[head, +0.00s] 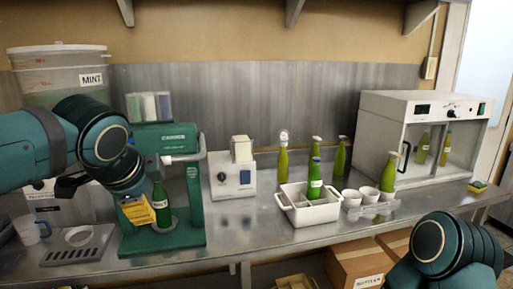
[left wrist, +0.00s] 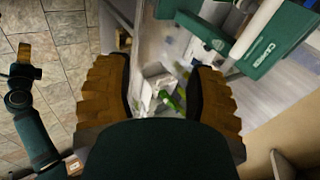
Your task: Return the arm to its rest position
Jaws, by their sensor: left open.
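My left gripper (head: 138,210) hangs in front of the green capping machine (head: 182,140) in the head view, left of a green bottle (head: 160,205) standing on its base. In the left wrist view my left gripper (left wrist: 160,95) has its two ribbed fingers wide apart with nothing held between them. The capping machine (left wrist: 270,40) shows at the upper right there. My right arm is low at the right of the head view, its gripper out of frame. In the left wrist view my right gripper (left wrist: 25,72) shows small at the far left; its jaws are unclear.
A white crate (head: 284,205) holds a bottle, with white cups (head: 351,198) and several green bottles nearby. A white glass-fronted cabinet (head: 405,105) stands at right. A MINT bucket (head: 60,62), a jug (head: 27,232) and a drip tray (head: 75,253) are at left. Cardboard boxes (head: 357,262) sit below.

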